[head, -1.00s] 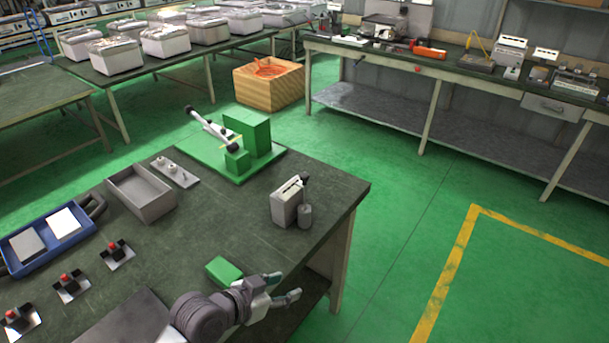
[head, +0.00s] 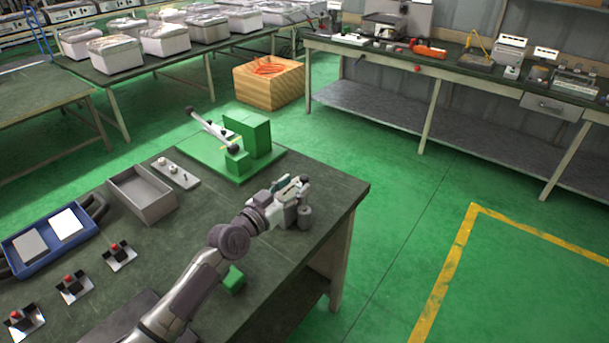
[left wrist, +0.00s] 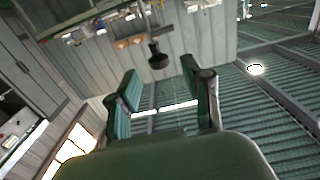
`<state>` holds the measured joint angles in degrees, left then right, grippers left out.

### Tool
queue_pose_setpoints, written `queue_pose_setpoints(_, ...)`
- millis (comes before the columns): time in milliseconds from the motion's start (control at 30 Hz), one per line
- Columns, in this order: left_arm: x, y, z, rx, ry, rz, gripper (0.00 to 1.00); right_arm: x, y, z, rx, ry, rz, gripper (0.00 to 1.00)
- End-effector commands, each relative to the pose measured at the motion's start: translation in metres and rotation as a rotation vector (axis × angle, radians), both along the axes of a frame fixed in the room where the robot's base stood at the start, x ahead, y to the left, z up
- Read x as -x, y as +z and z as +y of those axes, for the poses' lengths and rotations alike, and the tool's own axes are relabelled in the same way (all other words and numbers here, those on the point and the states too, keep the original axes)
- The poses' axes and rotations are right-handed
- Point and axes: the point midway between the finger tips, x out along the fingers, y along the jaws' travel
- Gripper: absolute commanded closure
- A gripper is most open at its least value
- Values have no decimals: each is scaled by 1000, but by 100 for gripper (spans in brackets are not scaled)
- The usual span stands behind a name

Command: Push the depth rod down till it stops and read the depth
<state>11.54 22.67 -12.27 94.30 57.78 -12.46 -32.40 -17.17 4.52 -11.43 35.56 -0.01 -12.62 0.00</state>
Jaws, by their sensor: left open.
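A small light grey block-shaped gauge (head: 289,214) stands near the right edge of the green-grey table, partly hidden by my left gripper. My left gripper (head: 292,186) is open over the gauge's top in the head view. In the left wrist view, which looks upside down, a black knob on a thin rod (left wrist: 158,58), apparently the depth rod, shows just beyond the open fingers (left wrist: 165,85). It lies between them sideways and looks apart from both. No depth reading is legible. My right gripper is not in view.
A small grey cylinder (head: 305,217) stands beside the gauge. A green fixture with a lever (head: 248,138), a grey open tray (head: 143,194) and a blue tray (head: 50,240) stand on the table. A green block (head: 233,279) lies partly behind my arm.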

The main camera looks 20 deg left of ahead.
Motion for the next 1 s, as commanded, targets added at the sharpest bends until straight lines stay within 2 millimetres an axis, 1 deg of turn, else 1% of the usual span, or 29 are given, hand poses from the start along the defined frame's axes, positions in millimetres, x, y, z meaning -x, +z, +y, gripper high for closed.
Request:
queue_pose_setpoints(33, -11, 2, -3, 2, 1, -2, 50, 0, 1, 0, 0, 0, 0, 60)
queue_pose_setpoints(100, -22, 1, -8, 1, 1, -2, 50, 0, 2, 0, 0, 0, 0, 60)
queue_pose_setpoints(200, -34, 0, -12, 1, 0, -1, 50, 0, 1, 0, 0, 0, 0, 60)
queue_pose_setpoints(300, -41, 0, -15, 0, 0, 0, 50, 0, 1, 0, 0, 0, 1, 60)
queue_pose_setpoints(433, -46, 0, -17, 0, 0, 0, 50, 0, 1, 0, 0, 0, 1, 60)
queue_pose_setpoints(667, -46, -1, -17, 0, 0, 0, 50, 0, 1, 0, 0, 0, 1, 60)
queue_pose_setpoints(767, -46, -1, -17, 0, 0, 1, 65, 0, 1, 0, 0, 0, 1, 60)
queue_pose_setpoints(800, -46, -1, -17, 0, 0, 1, 72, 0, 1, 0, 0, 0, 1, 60)
queue_pose_setpoints(967, -46, -1, -17, 0, 0, 1, 99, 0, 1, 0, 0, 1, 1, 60)
queue_pose_setpoints(1000, -46, -1, -17, 0, 0, 1, 100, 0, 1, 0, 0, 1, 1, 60)
